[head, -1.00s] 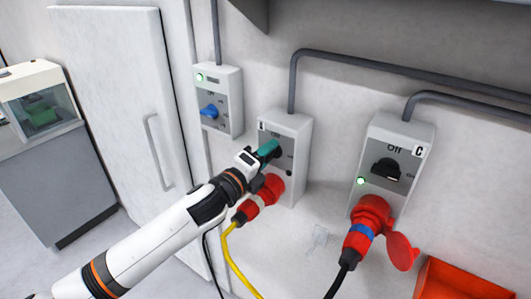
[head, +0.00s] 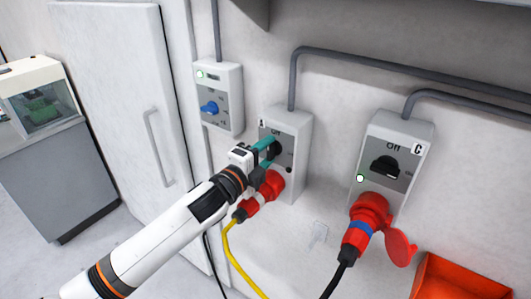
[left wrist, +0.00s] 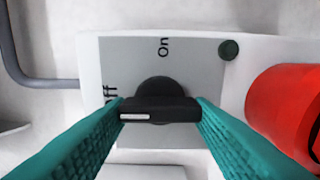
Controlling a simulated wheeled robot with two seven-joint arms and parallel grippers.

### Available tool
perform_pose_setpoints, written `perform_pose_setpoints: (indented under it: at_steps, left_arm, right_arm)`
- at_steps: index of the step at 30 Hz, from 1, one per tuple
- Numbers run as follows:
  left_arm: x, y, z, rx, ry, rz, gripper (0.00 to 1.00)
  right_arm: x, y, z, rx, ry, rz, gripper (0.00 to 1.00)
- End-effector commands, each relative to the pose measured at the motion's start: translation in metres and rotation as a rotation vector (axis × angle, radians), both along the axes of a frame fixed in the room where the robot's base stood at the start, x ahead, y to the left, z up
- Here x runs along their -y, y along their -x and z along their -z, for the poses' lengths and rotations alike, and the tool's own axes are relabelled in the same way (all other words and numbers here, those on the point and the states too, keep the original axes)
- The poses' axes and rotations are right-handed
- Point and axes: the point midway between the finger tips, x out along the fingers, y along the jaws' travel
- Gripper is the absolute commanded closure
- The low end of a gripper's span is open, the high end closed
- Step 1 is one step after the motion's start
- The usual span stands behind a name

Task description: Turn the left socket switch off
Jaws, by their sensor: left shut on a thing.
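The left socket box, marked A (head: 296,135), hangs on the wall with a black rotary switch (left wrist: 160,108). My left gripper (head: 268,150) is at this switch. In the left wrist view its teal fingers (left wrist: 160,115) are shut on the two ends of the black handle. The handle's white mark is at its left end, on the side of the "Off" label, which is partly hidden by a finger. "On" is at the top of the plate. The box's round indicator (left wrist: 228,50) looks dark. My right gripper is not in view.
A red plug (head: 265,190) with a yellow cable sits below the switch, close to my gripper. Socket box C (head: 402,130) with a lit lamp and a red plug (head: 370,215) is to the right. A box with a blue knob (head: 209,108) is to the left.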

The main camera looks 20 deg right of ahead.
Motion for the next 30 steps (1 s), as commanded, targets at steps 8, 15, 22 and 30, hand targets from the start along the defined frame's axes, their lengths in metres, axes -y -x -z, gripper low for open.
perform_pose_setpoints:
  at_steps: [8,15,22,30]
  left_arm:
    - [0.000,0.000,0.001,-0.004,0.002,0.000,0.35]
    - [0.000,0.000,0.000,-0.002,0.000,0.000,0.31]
    - [-0.009,0.006,0.002,-0.001,0.001,0.000,0.31]
    - [-0.047,0.036,0.004,-0.001,0.001,0.000,0.31]
  right_arm:
    - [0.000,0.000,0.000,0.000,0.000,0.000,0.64]
    - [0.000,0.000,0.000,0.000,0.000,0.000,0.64]
    - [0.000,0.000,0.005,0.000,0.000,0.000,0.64]
    - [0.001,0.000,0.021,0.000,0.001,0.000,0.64]
